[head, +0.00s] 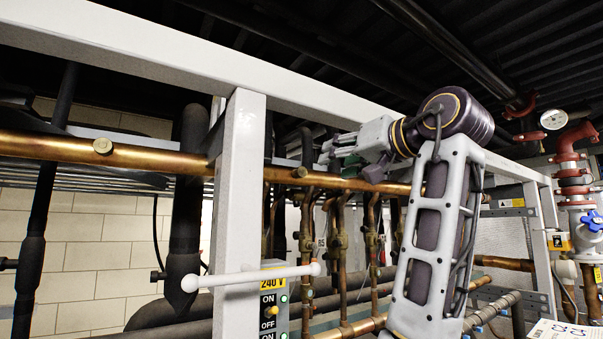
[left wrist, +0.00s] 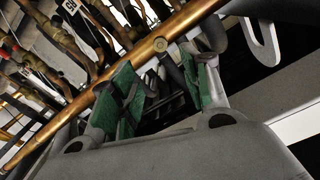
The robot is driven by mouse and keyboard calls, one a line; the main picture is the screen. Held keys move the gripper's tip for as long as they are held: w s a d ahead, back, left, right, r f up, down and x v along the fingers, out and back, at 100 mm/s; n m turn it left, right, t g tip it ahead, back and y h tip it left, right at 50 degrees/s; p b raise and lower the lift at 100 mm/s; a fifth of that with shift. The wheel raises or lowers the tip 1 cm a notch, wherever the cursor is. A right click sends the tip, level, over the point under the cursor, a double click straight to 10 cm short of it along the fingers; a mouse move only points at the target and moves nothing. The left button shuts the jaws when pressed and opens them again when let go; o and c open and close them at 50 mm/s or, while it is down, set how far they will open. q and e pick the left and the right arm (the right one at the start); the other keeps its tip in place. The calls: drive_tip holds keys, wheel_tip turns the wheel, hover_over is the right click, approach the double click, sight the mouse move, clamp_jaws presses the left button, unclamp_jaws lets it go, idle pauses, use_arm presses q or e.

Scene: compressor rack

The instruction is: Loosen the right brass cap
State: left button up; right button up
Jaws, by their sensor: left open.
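A long copper pipe (head: 140,157) runs across the head view. The left brass cap (head: 102,146) is a round disc on it at the left; the right brass cap (head: 300,172) sits on it right of the white post. My left gripper (head: 338,154) is just right of and slightly above the right cap, apart from it. In the left wrist view the open gripper (left wrist: 168,80) shows green pads with nothing between them. A round brass cap (left wrist: 160,45), apparently the right one, lies ahead of the gap, on the pipe. My right gripper is out of view.
A white frame post (head: 240,180) and top beam (head: 170,62) stand close to the pipe. A white bar handle (head: 250,277) and 240 V switch box (head: 272,305) are below. Thin copper pipes (head: 341,240) hang under the main pipe. A gauge (head: 554,119) is at right.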

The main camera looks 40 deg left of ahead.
use_arm(q)
drive_tip(key=p, duration=0.4)
approach(303, 171)
drive_tip(key=x, duration=0.7)
drive_tip(key=shift+w+a, duration=0.15)
drive_tip(key=shift+a, duration=0.2)
drive_tip(key=shift+w+a, duration=0.2)
drive_tip(key=shift+a, duration=0.3)
drive_tip(key=c, duration=1)
